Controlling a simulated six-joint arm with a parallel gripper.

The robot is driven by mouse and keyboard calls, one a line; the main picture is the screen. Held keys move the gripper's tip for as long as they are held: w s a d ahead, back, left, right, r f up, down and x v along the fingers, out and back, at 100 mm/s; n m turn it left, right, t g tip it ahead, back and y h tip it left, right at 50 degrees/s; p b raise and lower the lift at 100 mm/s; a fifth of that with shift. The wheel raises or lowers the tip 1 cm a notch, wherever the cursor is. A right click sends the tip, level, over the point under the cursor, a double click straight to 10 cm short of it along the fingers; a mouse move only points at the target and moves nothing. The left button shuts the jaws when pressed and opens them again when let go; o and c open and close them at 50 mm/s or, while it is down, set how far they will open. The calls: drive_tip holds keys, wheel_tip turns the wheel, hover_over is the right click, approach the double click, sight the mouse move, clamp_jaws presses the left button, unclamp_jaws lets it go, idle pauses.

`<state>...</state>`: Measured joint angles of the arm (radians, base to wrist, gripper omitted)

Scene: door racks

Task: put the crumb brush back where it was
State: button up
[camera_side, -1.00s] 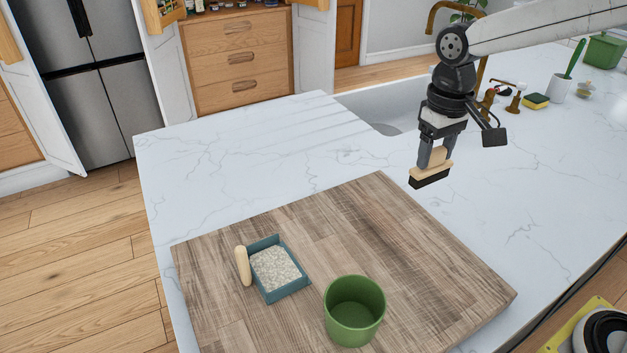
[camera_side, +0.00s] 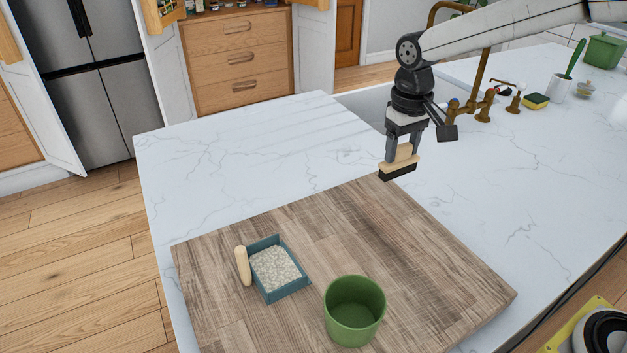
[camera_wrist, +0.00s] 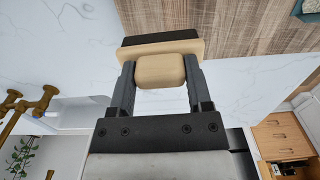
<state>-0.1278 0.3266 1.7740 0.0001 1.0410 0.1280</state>
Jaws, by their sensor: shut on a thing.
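The crumb brush (camera_side: 399,167) has a pale wooden body and a dark bristle strip underneath. My gripper (camera_side: 403,152) is shut on its wooden grip and holds it bristles down, above the far edge of the wooden board. In the wrist view the crumb brush (camera_wrist: 160,54) sits between the two fingers of my gripper (camera_wrist: 160,78), with the dark bristles at the far side. The spot on the surface directly beneath the brush is partly hidden by it.
On the wooden board (camera_side: 420,255) stand a teal dustpan (camera_side: 266,243) with a pale handle, holding grainy crumbs, and an empty green pot (camera_side: 354,312). A sink with a brass tap (camera_side: 485,75) lies behind. The white counter (camera_side: 240,150) left of the arm is clear.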

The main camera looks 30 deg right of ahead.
drive_tip(key=w+f, duration=0.6)
drive_tip(key=shift+w+a, duration=0.2)
drive_tip(key=shift+a, duration=0.1)
drive_tip(key=shift+f, duration=0.15)
drive_tip(key=shift+w+f, duration=0.2)
drive_tip(key=shift+f, duration=1.55)
drive_tip(key=shift+f, duration=0.15)
drive_tip(key=o, duration=1.3)
wheel_tip(320, 180, up, 12)
drive_tip(key=shift+r, duration=0.15)
